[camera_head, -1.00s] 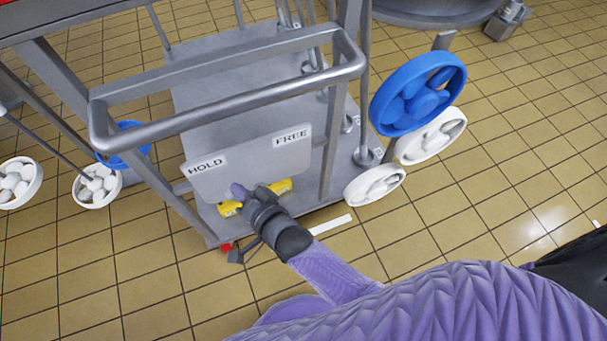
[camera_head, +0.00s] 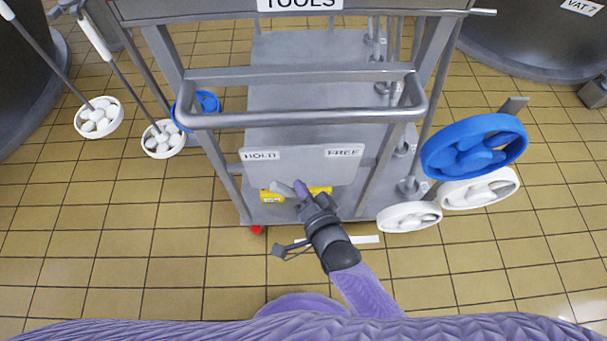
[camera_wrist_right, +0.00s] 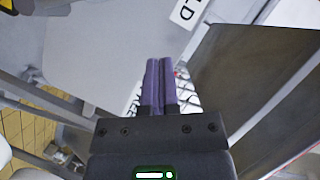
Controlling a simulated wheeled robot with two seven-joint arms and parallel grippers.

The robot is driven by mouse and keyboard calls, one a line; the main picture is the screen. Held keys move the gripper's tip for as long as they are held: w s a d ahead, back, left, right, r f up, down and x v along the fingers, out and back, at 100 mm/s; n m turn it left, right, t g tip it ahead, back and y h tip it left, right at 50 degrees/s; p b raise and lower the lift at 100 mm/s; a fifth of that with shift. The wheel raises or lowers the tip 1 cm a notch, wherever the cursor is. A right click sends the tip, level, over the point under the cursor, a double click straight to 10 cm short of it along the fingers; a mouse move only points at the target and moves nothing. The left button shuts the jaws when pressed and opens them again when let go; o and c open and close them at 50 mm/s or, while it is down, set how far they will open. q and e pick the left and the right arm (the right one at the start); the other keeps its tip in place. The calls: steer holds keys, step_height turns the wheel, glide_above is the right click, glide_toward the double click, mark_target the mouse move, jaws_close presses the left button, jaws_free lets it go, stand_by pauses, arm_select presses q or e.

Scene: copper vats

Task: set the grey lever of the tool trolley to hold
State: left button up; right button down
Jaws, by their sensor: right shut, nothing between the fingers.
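The tool trolley (camera_head: 300,76) stands ahead of me in the head view. Its grey plate (camera_head: 305,166) has a HOLD label (camera_head: 262,155) at left and a FREE label (camera_head: 343,152) at right. My left gripper is out of view.
A grey handrail (camera_head: 300,118) runs across the trolley above the plate. Blue and white round tool heads stick out at the right (camera_head: 474,147) and left (camera_head: 163,139). Dark vats stand at both upper corners. The tiled floor (camera_head: 130,270) in front is clear.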

steer(key=v, duration=0.2)
steer(key=p+v, duration=0.1)
steer(key=v, duration=0.1)
steer(key=p+v, duration=0.1)
steer(key=v, duration=0.1)
steer(key=shift+a+r, duration=0.2)
steer(key=shift+a, duration=0.15)
